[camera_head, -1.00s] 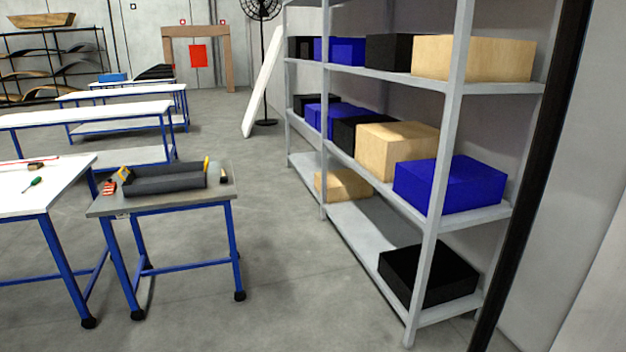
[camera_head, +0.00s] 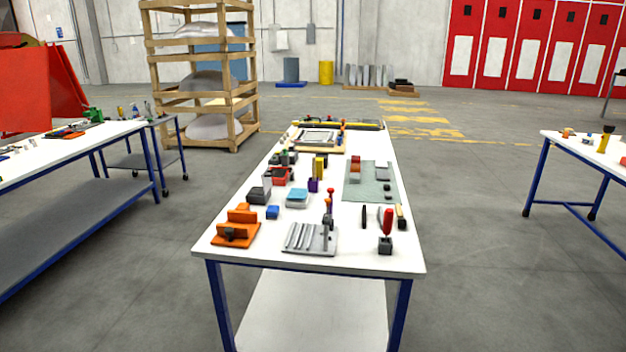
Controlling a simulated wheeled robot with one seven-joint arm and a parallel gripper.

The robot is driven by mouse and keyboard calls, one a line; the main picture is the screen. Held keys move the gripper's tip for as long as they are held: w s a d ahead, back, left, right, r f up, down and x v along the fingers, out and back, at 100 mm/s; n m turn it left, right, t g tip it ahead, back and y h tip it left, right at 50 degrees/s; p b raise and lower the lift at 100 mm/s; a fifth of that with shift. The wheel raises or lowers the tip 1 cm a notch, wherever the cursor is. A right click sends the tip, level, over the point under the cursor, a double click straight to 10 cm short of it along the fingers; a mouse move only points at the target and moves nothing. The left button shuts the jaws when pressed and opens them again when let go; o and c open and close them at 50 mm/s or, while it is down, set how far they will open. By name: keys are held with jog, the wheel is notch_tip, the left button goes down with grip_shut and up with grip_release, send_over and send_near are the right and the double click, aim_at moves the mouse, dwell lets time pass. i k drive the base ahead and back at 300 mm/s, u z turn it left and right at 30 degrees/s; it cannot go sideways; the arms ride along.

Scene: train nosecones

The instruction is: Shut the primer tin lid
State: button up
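A long white worktable (camera_head: 340,248) with blue legs stands ahead of me, with many small items on it. I cannot tell for sure which item is the primer tin. Small box-like things on its left half include a pale blue-topped container (camera_head: 297,198), a dark grey box (camera_head: 259,195) and a red container (camera_head: 280,176). They are too small to tell whether any lid stands open. My gripper is not in view.
An orange fixture (camera_head: 236,232), a grooved metal block (camera_head: 311,239) and a red-handled tool in a dark holder (camera_head: 386,240) sit at the near edge. A green mat (camera_head: 362,183) lies on the right. Other tables (camera_head: 70,165) stand left and right (camera_head: 590,152). Open floor (camera_head: 470,260) lies between.

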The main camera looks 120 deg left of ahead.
aim_at(266, 178)
jog(key=u, duration=4.35)
jog(key=i, duration=1.6)
jog(key=u, duration=0.1)
jog(key=k, duration=0.4)
jog(key=z, duration=0.6)
jog(key=i, duration=1.2)
jog(key=u, duration=0.6)
